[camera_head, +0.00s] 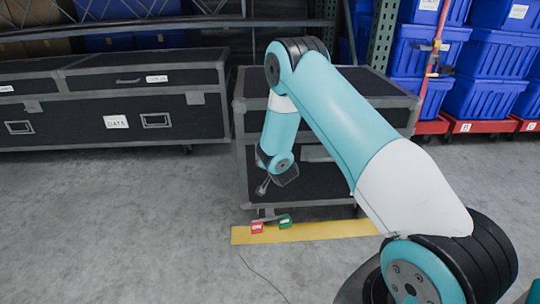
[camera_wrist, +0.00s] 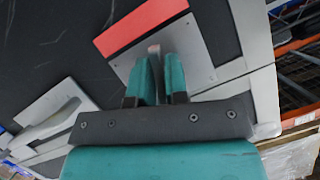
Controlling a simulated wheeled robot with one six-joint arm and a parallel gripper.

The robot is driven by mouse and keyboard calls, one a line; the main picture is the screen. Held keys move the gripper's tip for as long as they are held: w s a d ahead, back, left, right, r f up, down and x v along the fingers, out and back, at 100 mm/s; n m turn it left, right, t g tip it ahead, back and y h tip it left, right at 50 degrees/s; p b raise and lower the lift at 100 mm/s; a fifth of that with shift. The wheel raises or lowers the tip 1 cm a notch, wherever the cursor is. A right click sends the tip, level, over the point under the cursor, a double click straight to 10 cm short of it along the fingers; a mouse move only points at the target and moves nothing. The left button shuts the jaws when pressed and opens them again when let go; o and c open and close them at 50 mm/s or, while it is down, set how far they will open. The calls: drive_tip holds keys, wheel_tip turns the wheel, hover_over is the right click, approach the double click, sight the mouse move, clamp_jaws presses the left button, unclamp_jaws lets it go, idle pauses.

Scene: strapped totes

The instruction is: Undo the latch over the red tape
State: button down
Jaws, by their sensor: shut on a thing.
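The red tape (camera_wrist: 142,26) is a flat strip on the black case face in the wrist view. A grey metal latch plate (camera_wrist: 196,62) lies against it, with a small grey tab (camera_wrist: 154,50) standing up from it. My gripper (camera_wrist: 160,75) has its two teal fingers closed around this tab, which partly hides behind them. In the head view my gripper (camera_head: 264,187) is at the front of the black case with grey edges (camera_head: 243,150).
A second grey fitting (camera_wrist: 48,118) sits on the case at left in the wrist view. Long black cases (camera_head: 110,105) stand left, blue totes (camera_head: 485,99) right. Floor at front left is mostly clear.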

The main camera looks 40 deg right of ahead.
drive_tip(key=shift+d+r+n+g+h+b, duration=0.1)
drive_tip(key=shift+n+g+h+b, duration=0.55)
drive_tip(key=shift+n, duration=0.65)
drive_tip(key=shift+h, duration=0.25)
drive_tip(key=c, duration=1.2)
unclamp_jaws()
drive_tip(key=shift+c, duration=0.2)
drive_tip(key=shift+s, duration=0.1)
drive_tip(key=v, duration=1.7)
drive_tip(key=shift+p, duration=0.45)
drive_tip(key=shift+s+r, duration=0.1)
